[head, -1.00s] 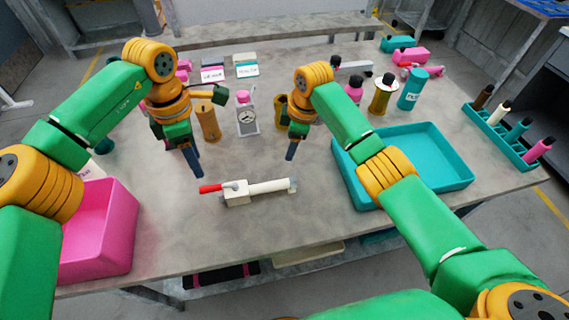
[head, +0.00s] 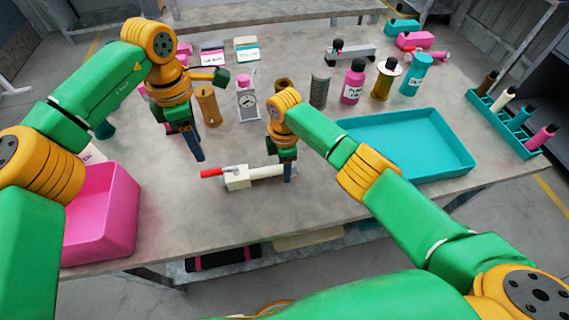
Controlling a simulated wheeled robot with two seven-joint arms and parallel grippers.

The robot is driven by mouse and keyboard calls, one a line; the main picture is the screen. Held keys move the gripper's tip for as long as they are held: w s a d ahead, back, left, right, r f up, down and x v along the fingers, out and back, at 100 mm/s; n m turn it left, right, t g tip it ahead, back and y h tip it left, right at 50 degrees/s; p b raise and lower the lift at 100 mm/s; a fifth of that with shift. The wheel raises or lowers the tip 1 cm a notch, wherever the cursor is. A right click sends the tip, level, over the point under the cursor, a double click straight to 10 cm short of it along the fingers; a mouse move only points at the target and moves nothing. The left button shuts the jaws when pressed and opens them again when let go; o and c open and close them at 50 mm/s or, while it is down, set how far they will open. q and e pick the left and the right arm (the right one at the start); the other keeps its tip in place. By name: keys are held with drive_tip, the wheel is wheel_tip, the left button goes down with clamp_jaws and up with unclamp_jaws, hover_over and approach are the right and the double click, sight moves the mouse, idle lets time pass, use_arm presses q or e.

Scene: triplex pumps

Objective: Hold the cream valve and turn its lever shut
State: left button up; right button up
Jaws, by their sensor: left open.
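The cream valve (head: 238,179) lies on the grey table, with its cream pipe (head: 262,172) running to the right. Its red lever (head: 212,172) points left from the valve body, roughly in line with the pipe. My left gripper (head: 198,155) is open and empty, pointing down above and behind the lever, apart from it. My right gripper (head: 288,175) points down at the right part of the pipe and hides the pipe's end. I cannot tell whether its fingers are closed on the pipe or stand around it.
A pink bin (head: 105,215) stands at the left front and a teal tray (head: 440,172) at the right. A teal rack (head: 510,128) is at the far right. The table in front of the valve is clear.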

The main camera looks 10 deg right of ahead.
sight(219, 173)
clamp_jaws()
use_arm(q)
drive_tip(key=c, duration=0.8)
drive_tip(key=m, duration=0.3)
drive_tip(key=shift+w+a+t, duration=0.1)
drive_tip(key=shift+w+t, duration=0.1)
drive_tip(key=shift+t, duration=0.1)
drive_tip(key=f+m+t, duration=0.1)
drive_tip(key=f+m, duration=0.2)
drive_tip(key=m, duration=0.2)
drive_tip(key=w+f+m+t, duration=0.1)
drive_tip(key=f+m, duration=0.2)
drive_tip(key=m, duration=0.3)
drive_tip(key=w+f+m+t, duration=0.1)
drive_tip(key=f+m, duration=0.2)
drive_tip(key=m, duration=0.2)
drive_tip(key=shift+w+m, duration=0.1)
drive_tip(key=shift+m, duration=0.2)
drive_tip(key=shift+s+f, duration=0.1)
drive_tip(key=shift+s, duration=0.45)
